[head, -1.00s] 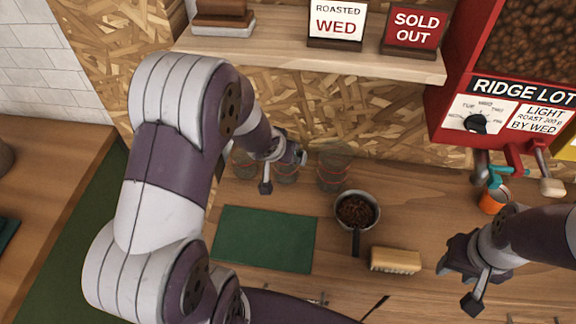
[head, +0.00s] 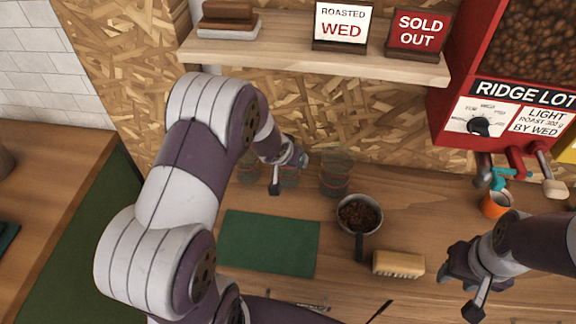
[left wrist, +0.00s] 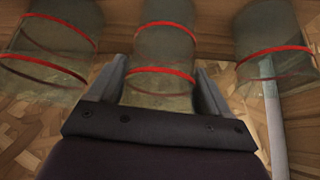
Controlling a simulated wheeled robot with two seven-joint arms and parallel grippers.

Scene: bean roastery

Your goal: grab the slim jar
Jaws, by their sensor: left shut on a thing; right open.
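Three clear glass jars with red bands stand in a row at the back of the counter. The middle one, the slim jar (left wrist: 163,55), looks narrowest in the left wrist view and sits between the fingers of my left gripper (left wrist: 165,90), which is shut on it. In the head view my left gripper (head: 289,176) mostly hides this jar. The left jar (head: 249,168) and the right jar (head: 335,174) stand apart on either side; they also show in the left wrist view. My right gripper (head: 463,290) is open and empty at the right of the counter.
A pan of beans (head: 358,215), a brush (head: 398,264) and a green mat (head: 268,243) lie in front of the jars. An orange cup (head: 496,204) stands under the red dispenser (head: 455,112). A wooden shelf (head: 300,55) overhangs the back.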

